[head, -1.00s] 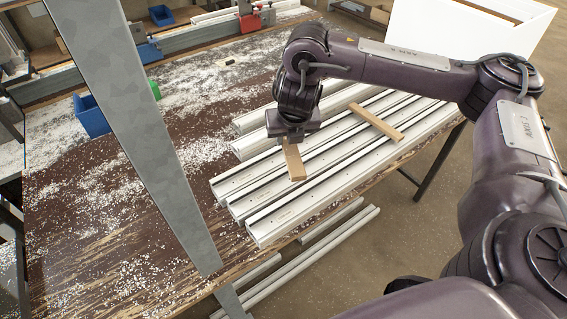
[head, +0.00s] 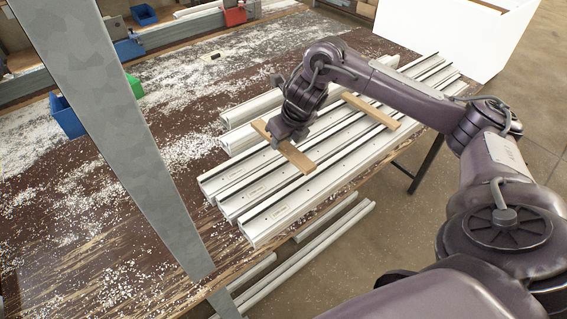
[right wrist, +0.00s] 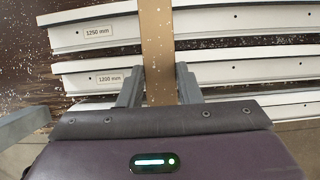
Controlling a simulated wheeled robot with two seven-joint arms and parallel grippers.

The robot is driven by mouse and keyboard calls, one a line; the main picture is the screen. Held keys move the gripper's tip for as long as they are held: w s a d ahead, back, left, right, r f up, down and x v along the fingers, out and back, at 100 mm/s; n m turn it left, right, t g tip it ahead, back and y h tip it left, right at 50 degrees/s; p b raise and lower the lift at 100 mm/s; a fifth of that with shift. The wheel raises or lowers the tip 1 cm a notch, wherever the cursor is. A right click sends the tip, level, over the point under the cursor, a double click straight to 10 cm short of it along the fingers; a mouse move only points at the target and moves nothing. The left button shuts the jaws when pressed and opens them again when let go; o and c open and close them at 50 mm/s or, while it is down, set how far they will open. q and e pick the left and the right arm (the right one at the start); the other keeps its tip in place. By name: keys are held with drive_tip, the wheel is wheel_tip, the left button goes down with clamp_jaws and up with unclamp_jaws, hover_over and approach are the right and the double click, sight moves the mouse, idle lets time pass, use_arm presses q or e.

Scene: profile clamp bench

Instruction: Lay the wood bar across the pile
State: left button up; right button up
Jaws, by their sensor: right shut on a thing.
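My right gripper (head: 284,141) is shut on a wood bar (head: 300,158). The bar runs crosswise over the pile of pale aluminium profiles (head: 258,207), near their left ends. In the right wrist view the bar (right wrist: 157,40) runs up between the two grey fingers (right wrist: 160,88), square to the profiles (right wrist: 90,75). I cannot tell whether the bar touches the profiles or hangs just above them. A second wood bar (head: 371,111) lies across the profiles farther right. My left gripper is not in view.
The brown bench top (head: 150,215) is strewn with pale chips. A blue bin (head: 68,118) stands at left, and a grey post (head: 105,130) crosses the view. More profiles (head: 310,258) lie below the bench edge. A large white box (head: 450,35) stands at the back right.

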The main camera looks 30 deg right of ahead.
sight(281, 163)
wheel_tip(281, 163, down, 7)
drive_tip(key=shift+p, duration=0.4)
drive_tip(key=o, duration=1)
drive_tip(key=shift+s, duration=0.1)
drive_tip(key=b+v, duration=0.1)
drive_tip(key=v, duration=1)
drive_tip(key=shift+r, duration=0.1)
drive_tip(key=shift+s+r, duration=0.25)
drive_tip(key=shift+r, duration=0.15)
drive_tip(key=shift+s+f, duration=0.1)
